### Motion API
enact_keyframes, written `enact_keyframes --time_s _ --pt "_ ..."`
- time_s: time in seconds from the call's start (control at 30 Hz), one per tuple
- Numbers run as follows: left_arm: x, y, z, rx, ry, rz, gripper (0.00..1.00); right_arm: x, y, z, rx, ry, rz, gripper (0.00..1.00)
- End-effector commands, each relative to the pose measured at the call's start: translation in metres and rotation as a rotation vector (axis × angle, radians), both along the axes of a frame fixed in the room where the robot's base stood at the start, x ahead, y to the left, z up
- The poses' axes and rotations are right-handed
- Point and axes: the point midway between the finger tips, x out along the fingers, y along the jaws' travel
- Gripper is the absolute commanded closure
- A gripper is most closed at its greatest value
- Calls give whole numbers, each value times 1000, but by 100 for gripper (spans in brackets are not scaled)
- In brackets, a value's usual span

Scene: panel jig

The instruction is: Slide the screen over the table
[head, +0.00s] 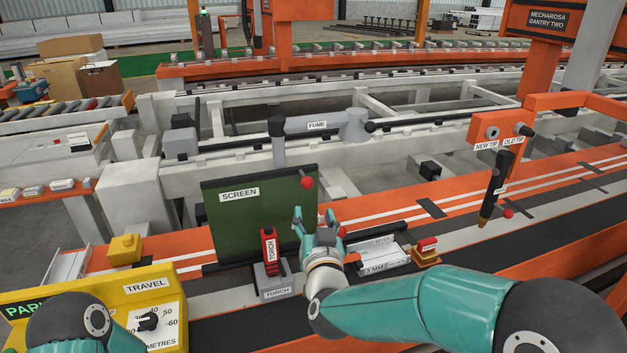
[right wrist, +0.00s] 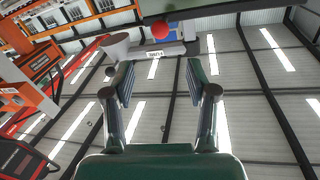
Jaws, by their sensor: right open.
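The screen (head: 232,222) is a dark green upright panel left of the middle in the head view. A red ball knob (head: 307,182) sits near its upper right edge; a red ball (right wrist: 160,30) also shows at the top of the right wrist view. My right gripper (head: 316,222) is open and empty, pointing up, in front of the screen's right edge and below the knob. A black rail (head: 400,239) shows at the foot of the screen and to its right. No surface is marked as the table. My left gripper is out of view.
A red torch (head: 269,245) stands in a grey holder in front of the screen. A fume arm (head: 320,124) hangs behind. A hanging torch (head: 492,190) is farther right.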

Motion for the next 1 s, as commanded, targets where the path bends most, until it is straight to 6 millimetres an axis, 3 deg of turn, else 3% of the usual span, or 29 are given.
enact_keyframes --time_s 0.3,0.6,0.8,1.0 --pt "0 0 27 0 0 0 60 65 7 2 0 2 -1 43" --pt "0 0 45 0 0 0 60 117 13 1 -1 3 0 43" --pt "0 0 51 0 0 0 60 136 16 0 0 4 2 43" --pt "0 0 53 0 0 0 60 142 16 -1 0 3 1 43"
